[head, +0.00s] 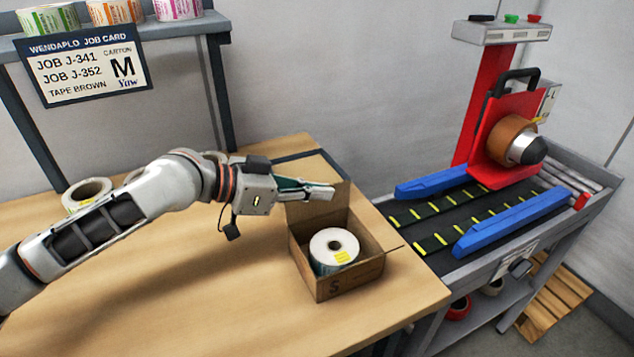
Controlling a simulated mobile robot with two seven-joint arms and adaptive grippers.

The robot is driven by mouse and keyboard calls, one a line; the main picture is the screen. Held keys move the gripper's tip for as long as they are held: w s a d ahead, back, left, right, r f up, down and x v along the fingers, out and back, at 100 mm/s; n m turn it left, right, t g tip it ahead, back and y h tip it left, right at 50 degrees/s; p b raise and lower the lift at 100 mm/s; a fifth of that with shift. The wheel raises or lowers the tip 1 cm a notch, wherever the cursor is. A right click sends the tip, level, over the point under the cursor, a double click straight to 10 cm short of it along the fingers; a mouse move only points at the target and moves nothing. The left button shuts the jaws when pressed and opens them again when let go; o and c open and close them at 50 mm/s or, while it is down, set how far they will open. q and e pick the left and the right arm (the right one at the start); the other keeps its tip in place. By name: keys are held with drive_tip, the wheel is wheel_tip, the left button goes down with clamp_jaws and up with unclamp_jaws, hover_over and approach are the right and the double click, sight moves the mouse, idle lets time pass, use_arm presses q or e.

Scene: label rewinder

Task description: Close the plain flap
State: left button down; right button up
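An open carton (337,285) stands on the wooden table with a white label roll (334,247) inside it. A back flap (326,212) stands up from its far side, and a side flap (391,249) sticks outward at its right. I cannot tell which flap is the plain one. The near wall bears a dark S mark. My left gripper (320,191) is at the top of the back flap, overlapping it in the picture; contact is unclear. Its fingers are seen side-on, so their opening cannot be judged. My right gripper is out of view.
A taping machine (512,120) with a belt and blue side rails (515,222) stands to the right. Label rolls (87,193) lie at the table's left. A job card (85,70) hangs from the shelf. The table front (220,310) is clear.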

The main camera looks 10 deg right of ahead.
use_arm(q)
drive_tip(key=shift+s+d+m+t+p, duration=0.15)
drive_tip(key=shift+s+m+t+p, duration=0.15)
drive_tip(key=shift+s+m+p, duration=0.25)
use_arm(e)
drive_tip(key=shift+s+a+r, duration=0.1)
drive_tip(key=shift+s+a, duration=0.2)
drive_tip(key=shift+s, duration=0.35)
use_arm(q)
drive_tip(key=shift+w, duration=0.15)
drive_tip(key=c, duration=2.3)
unclamp_jaws()
drive_tip(key=shift+c, duration=0.2)
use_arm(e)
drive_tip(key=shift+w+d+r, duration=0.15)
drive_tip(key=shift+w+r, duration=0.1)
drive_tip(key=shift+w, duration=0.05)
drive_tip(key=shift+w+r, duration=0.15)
use_arm(q)
drive_tip(key=v, duration=1.2)
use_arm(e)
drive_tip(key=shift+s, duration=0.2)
